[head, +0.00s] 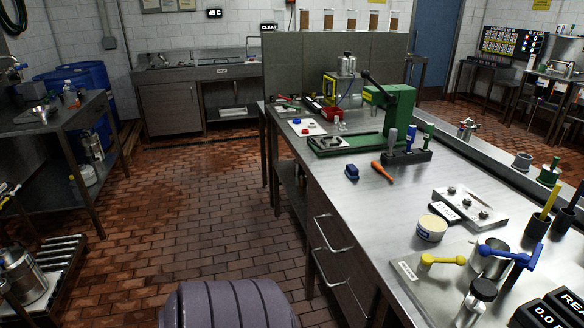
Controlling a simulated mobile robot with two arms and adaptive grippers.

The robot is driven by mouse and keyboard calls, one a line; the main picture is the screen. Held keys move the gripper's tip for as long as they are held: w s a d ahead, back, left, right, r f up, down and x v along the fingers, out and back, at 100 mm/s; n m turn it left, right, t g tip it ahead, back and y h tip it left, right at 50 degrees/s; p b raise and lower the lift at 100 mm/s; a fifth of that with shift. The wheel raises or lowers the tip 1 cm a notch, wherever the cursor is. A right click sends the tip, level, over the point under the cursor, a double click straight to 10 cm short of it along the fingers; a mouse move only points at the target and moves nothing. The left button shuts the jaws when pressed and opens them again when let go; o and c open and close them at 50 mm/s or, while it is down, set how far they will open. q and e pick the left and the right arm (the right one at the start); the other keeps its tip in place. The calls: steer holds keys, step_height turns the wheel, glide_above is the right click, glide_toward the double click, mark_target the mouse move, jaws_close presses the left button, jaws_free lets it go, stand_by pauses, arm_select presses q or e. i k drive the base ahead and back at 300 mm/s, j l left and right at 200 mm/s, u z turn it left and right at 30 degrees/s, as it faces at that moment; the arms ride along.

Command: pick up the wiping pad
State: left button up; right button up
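A small blue block (351,172) with a darker lower part lies on the steel workbench (330,205), near its left edge and left of an orange-handled screwdriver (382,171). It may be the wiping pad; it is too small to be sure. Nothing is touching it. Neither of my grippers shows in the head view.
A green press (390,112) stands behind the block. A tool rack (407,157), a round tin (431,228) and a metal plate (470,207) are to its right. Drawer handles (332,234) stick out from the bench's left side.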

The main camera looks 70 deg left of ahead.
mark_target(352, 172)
steer(key=u, duration=1.9)
